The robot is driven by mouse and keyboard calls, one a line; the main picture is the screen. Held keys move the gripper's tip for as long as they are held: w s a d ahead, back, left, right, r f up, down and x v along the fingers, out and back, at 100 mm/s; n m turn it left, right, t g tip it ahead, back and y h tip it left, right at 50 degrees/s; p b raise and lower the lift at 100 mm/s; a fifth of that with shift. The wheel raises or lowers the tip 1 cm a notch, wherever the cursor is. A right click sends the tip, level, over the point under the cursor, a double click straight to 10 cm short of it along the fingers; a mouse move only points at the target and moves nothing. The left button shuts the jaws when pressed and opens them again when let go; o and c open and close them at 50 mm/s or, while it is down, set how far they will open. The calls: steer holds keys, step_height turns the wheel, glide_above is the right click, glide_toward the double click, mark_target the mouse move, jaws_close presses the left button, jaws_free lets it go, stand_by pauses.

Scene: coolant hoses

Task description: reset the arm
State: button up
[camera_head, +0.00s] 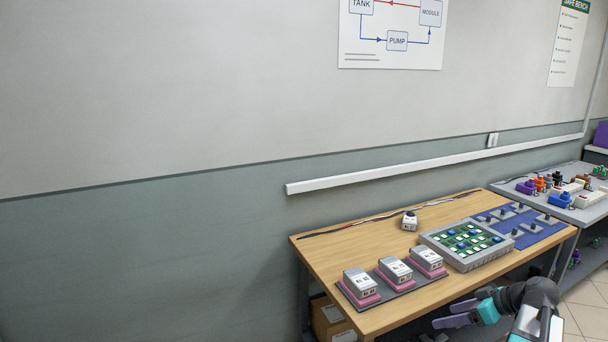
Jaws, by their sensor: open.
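My gripper (456,314) shows at the lower right, in front of the wooden table's near edge. Its purple-grey fingers are apart and point left, with nothing seen between them. The dark arm joint and teal parts lie to its right. The lower part of the arm is cut off by the bottom of the picture.
The wooden table (340,262) carries several grey-white modules on pink bases (362,298), a loose module (410,221), a grey tray with a green board (432,242) and a blue mat (546,231). A grey bench (576,213) stands right. A cardboard box (328,318) sits below.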

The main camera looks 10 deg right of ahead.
steer(key=w+a+f+n+g+y, duration=0.2)
steer(key=a+f+g, duration=0.2)
steer(key=a+f, duration=1.3)
steer(key=s+a+f+g, duration=0.25)
steer(key=a+f, duration=0.25)
steer(key=a, duration=0.3)
steer(key=s+a+f+g, duration=0.2)
steer(key=s+a+f, duration=0.2)
steer(key=a+f, duration=0.3)
steer(key=s+a+f+g+h, duration=0.1)
steer(key=s+a+f+g, duration=0.1)
steer(key=s+a+f, duration=0.4)
steer(key=s+a+f+g+h, duration=0.2)
steer(key=s+a+f, duration=0.15)
steer(key=s, duration=0.45)
steer(key=s+d+f+m+h, duration=0.4)
steer(key=s+d+f+m, duration=0.1)
steer(key=s+f+m, duration=0.1)
steer(key=shift+s+m, duration=0.4)
steer(key=shift+s, duration=0.05)
